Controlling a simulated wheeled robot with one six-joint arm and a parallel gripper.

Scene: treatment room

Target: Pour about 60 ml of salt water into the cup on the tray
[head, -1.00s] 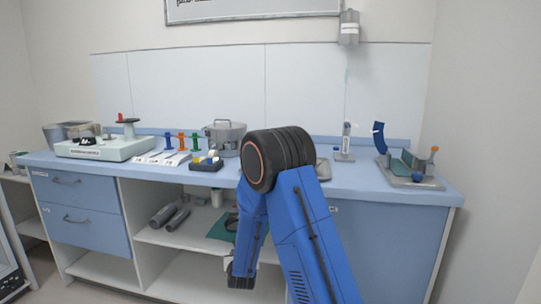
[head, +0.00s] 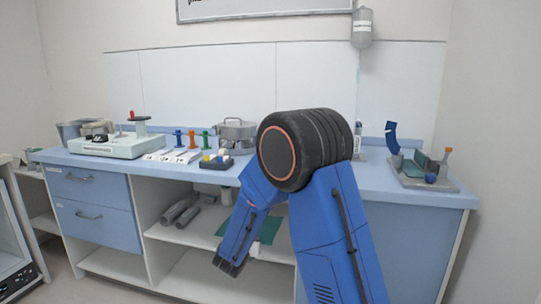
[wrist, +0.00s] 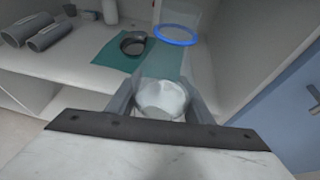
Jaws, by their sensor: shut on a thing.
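My gripper (wrist: 162,108) is shut on a pale, translucent round vessel (wrist: 162,97), seen between the fingers in the wrist view. Whether it holds liquid is unclear. Beyond it a flat green sheet or tray (wrist: 108,55) lies on the lower shelf, with a small dark round cup or dish (wrist: 133,43) on it. A blue ring (wrist: 176,35) with clear walls around it shows to the right of the dark cup; I cannot tell whether it belongs to the held vessel.
The blue worktop (head: 375,180) above holds a steel pot (head: 237,137), colored handled tools and a stand at right. A cabinet side wall bounds the shelf at right.

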